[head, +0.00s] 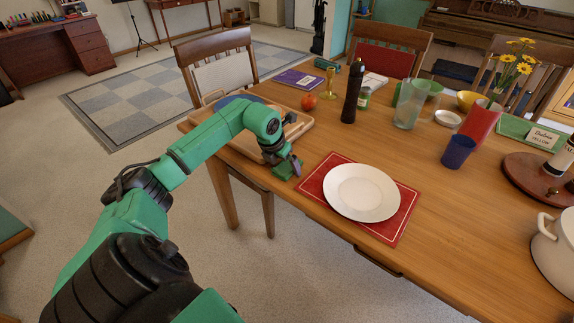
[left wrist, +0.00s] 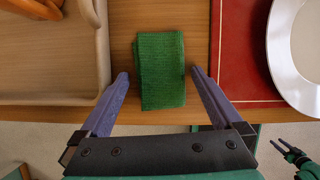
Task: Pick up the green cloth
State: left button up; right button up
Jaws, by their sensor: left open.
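The green cloth (left wrist: 161,70) lies folded on the wooden table between a wooden tray and a red placemat. In the head view the cloth (head: 283,170) is mostly hidden by my left gripper (head: 292,165). In the left wrist view my left gripper (left wrist: 160,80) is open, with one finger on each side of the cloth's near part. The fingers look apart from the cloth; how high they are above the table I cannot tell.
The wooden tray (left wrist: 101,50) is close on the left of the cloth. The red placemat (left wrist: 232,70) with a white plate (head: 361,192) is close on the right. The table's front edge is just below the cloth. A black bottle (head: 352,92) and a tomato (head: 309,102) stand farther back.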

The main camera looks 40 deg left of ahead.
aim_at(284, 165)
pick_arm(q)
jog(key=shift+r, duration=0.1)
jog(key=c, duration=1.2)
jog(key=shift+r, duration=0.1)
notch_tip(284, 165, up, 20)
jog(key=p, duration=0.2)
